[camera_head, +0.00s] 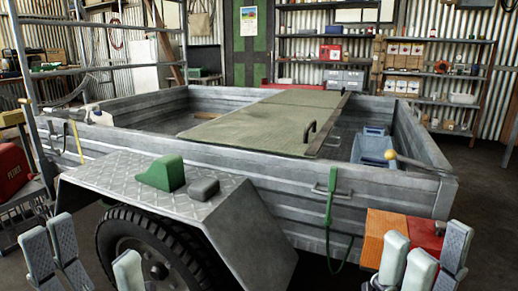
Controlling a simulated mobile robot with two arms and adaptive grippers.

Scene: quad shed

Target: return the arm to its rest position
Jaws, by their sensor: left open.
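My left gripper (93,246) is at the bottom left, beside the trailer's wheel. Its grey fingers point up and stand apart, with nothing between them. My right gripper (432,246) is at the bottom right, in front of an orange and red block (384,224) at the trailer's corner. Its fingers point up, close to one another, and overlap the block in the picture. I cannot tell how far they are parted or whether they touch the block. The palms of both grippers are cut off by the lower edge.
A grey trailer (270,184) fills the middle, with a wheel (150,262) under its fender. A green strap (329,215) hangs on the side. A red can (13,172) is at left.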

